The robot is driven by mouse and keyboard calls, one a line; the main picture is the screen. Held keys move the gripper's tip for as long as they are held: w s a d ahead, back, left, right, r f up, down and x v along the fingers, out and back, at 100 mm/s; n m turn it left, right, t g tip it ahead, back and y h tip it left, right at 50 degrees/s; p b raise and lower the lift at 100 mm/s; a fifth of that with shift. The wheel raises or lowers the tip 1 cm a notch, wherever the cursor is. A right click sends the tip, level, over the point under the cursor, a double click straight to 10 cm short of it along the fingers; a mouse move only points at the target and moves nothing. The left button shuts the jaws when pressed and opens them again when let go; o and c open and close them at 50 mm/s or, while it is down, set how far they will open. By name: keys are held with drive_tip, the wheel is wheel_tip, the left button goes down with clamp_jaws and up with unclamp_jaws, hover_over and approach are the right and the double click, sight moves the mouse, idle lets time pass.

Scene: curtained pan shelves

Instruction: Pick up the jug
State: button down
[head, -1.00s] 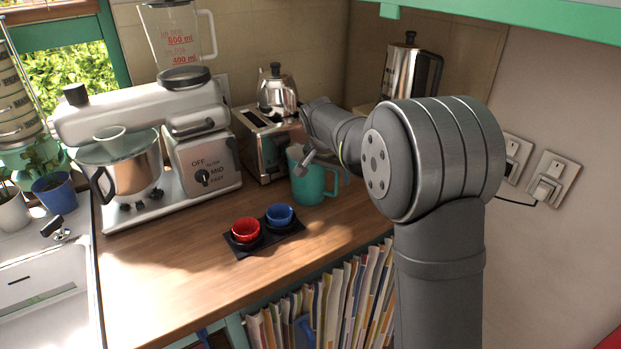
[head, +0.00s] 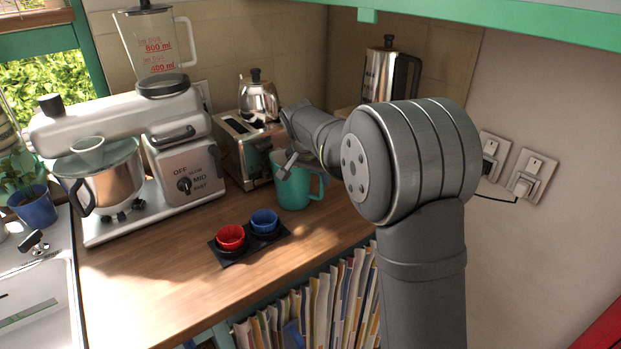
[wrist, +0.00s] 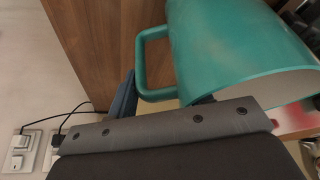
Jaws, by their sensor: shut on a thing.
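The teal jug (head: 293,190) stands upright on the wooden counter in the head view, in front of the toaster, with its handle on the right. My gripper (head: 287,165) is at its upper part and overlaps its rim there. In the wrist view the jug (wrist: 235,45) fills the upper right, with its pale inside showing and its handle on the left. A bluish finger (wrist: 123,97) of my gripper shows just left of the handle. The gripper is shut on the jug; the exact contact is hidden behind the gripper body.
The toaster (head: 243,165) and a steel kettle (head: 259,100) are close behind the jug. The mixer (head: 150,150) stands left. A shelf edge (head: 500,18) runs overhead.

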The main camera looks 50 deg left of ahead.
drive_tip(key=shift+r, duration=0.55)
wheel_tip(320, 180, up, 3)
drive_tip(key=shift+w+d+r, duration=0.1)
drive_tip(key=shift+w+d, duration=0.05)
drive_tip(key=w+d+r, duration=0.6)
drive_tip(key=d+r, duration=0.3)
drive_tip(key=r, duration=0.3)
drive_tip(key=shift+d+r, duration=0.15)
drive_tip(key=shift+d, duration=0.1)
